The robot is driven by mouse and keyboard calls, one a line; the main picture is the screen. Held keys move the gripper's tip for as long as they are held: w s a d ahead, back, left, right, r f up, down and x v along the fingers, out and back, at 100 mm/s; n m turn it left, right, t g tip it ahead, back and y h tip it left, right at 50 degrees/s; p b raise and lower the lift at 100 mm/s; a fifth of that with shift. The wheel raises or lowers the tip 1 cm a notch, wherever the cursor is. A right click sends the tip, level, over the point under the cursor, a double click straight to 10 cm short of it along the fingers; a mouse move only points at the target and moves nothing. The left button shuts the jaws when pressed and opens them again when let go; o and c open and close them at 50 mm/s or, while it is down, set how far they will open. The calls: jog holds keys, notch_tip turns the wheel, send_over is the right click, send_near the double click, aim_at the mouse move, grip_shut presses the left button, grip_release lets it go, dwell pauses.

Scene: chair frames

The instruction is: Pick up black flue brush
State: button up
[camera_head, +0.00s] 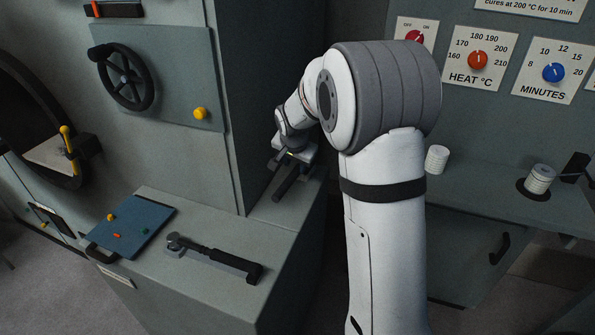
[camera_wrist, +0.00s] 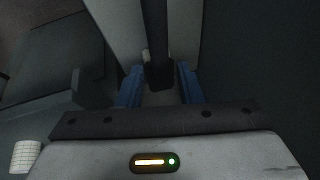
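A dark bar-like thing, which looks like the black flue brush (camera_wrist: 156,45), runs down the middle of the wrist view between the two blue fingers of my gripper (camera_wrist: 160,88). Gaps show on both sides of it, so the fingers look apart from it and open. In the head view my gripper (camera_head: 288,166) is low over the back right part of the grey counter, beside the tall cabinet. The dark bar (camera_head: 284,188) shows just below it, slanting down to the left. Its bristles cannot be made out.
A black-handled tool (camera_head: 220,258) lies on the counter (camera_head: 180,290) at the front. The tall dark cabinet (camera_head: 258,90) stands close behind my gripper. White cylinders (camera_head: 437,158) are on the right-hand bench.

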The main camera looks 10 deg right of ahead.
aim_at(295, 175)
jog(key=x, duration=0.3)
jog(key=shift+w, duration=0.1)
jog(key=shift+p+x, duration=0.95)
jog(key=shift+x, duration=1.75)
grip_shut()
